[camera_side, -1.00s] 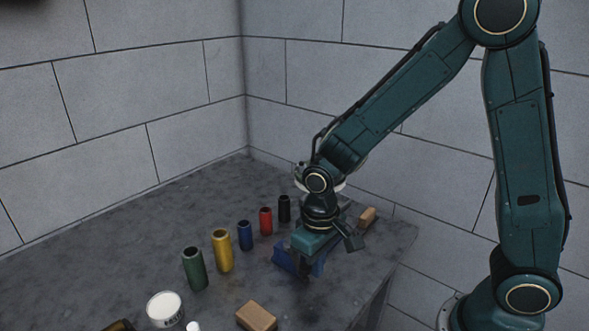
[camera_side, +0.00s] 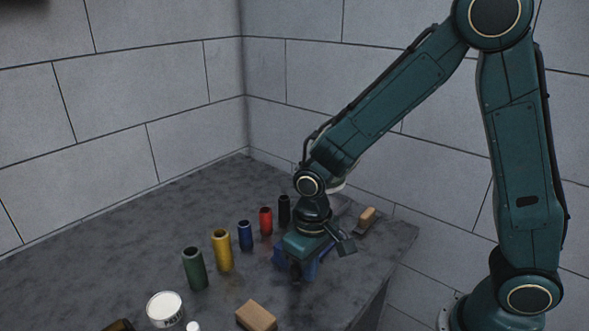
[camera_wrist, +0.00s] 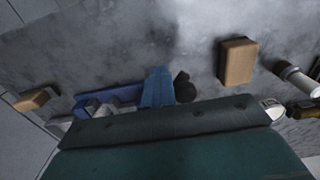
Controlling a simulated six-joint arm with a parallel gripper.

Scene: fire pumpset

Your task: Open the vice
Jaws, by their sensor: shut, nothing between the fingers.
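The blue vice (camera_side: 280,259) sits near the right edge of the grey table, partly hidden by my gripper in the side view. In the wrist view the vice shows as an upright blue jaw block (camera_wrist: 157,88) and a long blue part to its left, with grey metal between them. A dark round part (camera_wrist: 185,87) is just right of the block. My gripper (camera_side: 296,278) is shut and empty, low over the vice. Its fingertips are hard to make out, and I cannot tell whether they touch the vice. The gripper's body covers the lower wrist view.
Green (camera_side: 195,268), yellow (camera_side: 222,251), blue (camera_side: 245,236), red (camera_side: 266,221) and black (camera_side: 284,208) cylinders stand in a row left of the vice. A tan block (camera_side: 256,316) and a white tin (camera_side: 165,308) are at the front. A wooden-topped brush (camera_side: 367,217) lies behind right.

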